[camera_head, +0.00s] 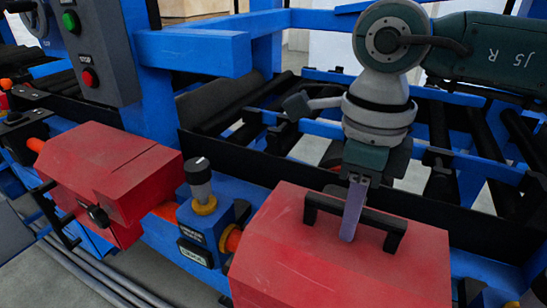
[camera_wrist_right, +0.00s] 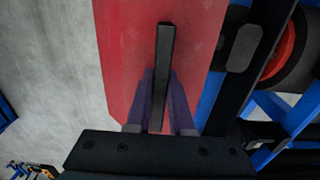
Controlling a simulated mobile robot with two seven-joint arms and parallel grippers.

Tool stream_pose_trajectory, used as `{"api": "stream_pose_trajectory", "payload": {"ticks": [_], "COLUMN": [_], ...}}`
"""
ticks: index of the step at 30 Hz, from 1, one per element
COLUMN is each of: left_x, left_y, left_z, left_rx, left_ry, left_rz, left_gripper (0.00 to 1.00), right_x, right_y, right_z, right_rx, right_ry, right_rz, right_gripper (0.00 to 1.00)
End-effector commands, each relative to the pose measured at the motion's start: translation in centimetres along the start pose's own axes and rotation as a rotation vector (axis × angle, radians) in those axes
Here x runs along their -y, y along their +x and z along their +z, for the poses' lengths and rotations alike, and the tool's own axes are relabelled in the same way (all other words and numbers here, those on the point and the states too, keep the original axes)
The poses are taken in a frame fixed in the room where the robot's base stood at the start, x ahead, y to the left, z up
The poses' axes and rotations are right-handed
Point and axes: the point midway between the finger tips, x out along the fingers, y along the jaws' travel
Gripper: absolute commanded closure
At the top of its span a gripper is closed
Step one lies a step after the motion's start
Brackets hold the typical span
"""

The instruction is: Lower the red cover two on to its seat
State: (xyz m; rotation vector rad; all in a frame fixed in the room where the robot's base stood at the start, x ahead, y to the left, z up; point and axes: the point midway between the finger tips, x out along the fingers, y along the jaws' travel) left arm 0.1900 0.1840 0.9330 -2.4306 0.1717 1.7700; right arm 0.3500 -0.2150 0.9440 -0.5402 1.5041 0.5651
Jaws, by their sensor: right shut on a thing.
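A red box-shaped cover (camera_head: 330,265) with a black bar handle fills the lower right of the head view; I take it as red cover two. My right gripper (camera_head: 350,212) comes down from above and is shut on the handle (camera_head: 384,222). In the right wrist view the gripper's two purple fingers (camera_wrist_right: 161,105) clasp the handle (camera_wrist_right: 164,55) from both sides, with the red cover (camera_wrist_right: 120,40) behind. The cover's lower edge is cut off by the frame, so I cannot tell whether it touches a seat. My left gripper is not in view.
Another red cover (camera_head: 110,175) sits at left on the blue frame (camera_head: 165,240). Black rollers (camera_head: 220,100) lie behind. A grey button panel (camera_head: 90,50) stands upper left.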

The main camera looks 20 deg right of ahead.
Motion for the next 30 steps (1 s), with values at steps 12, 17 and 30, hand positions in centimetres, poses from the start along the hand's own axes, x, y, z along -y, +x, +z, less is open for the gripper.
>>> {"api": "stream_pose_trajectory", "payload": {"ticks": [12,17,30], "left_x": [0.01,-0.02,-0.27], "left_y": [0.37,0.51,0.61], "left_z": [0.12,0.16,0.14], "left_rx": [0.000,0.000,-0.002], "left_ry": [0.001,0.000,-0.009], "left_rz": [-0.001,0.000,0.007], "left_gripper": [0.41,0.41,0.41], "right_x": [0.03,0.02,0.06], "right_y": [0.27,0.43,0.69], "right_z": [0.09,0.09,0.01], "right_rx": [0.003,0.003,0.001], "right_ry": [0.000,0.000,0.001], "right_rz": [0.000,0.000,-0.002], "right_gripper": [1.00,1.00,0.71]}}
